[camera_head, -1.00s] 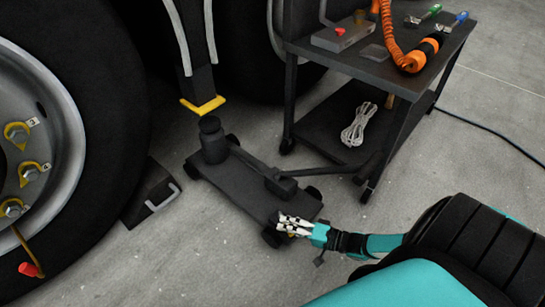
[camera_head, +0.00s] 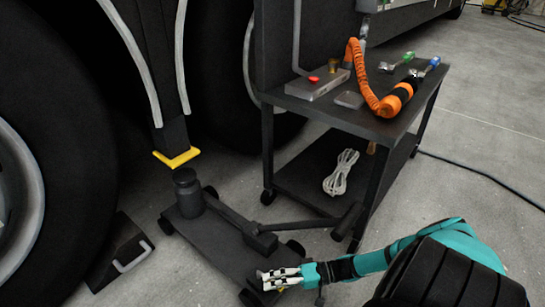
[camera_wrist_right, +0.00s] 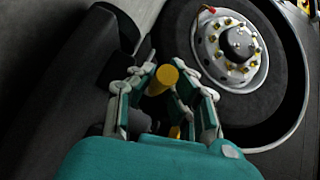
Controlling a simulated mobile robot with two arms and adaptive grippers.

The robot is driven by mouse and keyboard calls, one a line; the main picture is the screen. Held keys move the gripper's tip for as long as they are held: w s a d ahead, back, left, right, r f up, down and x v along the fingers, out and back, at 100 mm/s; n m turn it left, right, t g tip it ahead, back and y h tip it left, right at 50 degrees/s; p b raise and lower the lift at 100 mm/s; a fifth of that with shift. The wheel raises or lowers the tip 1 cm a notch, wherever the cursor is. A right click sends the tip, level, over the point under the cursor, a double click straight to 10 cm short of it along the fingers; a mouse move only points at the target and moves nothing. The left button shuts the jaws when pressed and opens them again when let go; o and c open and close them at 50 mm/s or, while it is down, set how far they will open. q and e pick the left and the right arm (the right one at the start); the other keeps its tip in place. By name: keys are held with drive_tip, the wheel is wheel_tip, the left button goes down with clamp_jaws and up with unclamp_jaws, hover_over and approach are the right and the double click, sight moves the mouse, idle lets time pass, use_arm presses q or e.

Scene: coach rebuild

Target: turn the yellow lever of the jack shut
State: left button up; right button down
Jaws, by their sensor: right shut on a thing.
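The dark trolley jack (camera_head: 215,235) stands on the floor, its round saddle (camera_head: 185,180) below the yellow-edged jacking point (camera_head: 178,157) of the coach. My right gripper (camera_head: 270,279) is at the jack's near end. In the right wrist view the yellow lever (camera_wrist_right: 163,80) shows between the fingers of my right gripper (camera_wrist_right: 165,88), which is shut on it. In the head view the lever is mostly hidden by the fingers. My left gripper is not in view.
A dark cart (camera_head: 375,125) stands behind the jack, with an orange coiled hose (camera_head: 392,104) on top and a white rope (camera_head: 341,172) on its lower shelf. A wheel chock (camera_head: 115,250) lies by the big tyre at left.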

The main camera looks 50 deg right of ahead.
drive_tip(key=shift+s+d+f, duration=0.1)
drive_tip(key=shift+f, duration=0.1)
drive_tip(key=c, duration=1.3)
unclamp_jaws()
drive_tip(key=shift+o, duration=0.2)
drive_tip(key=shift+r, duration=0.1)
drive_tip(key=v, duration=1.2)
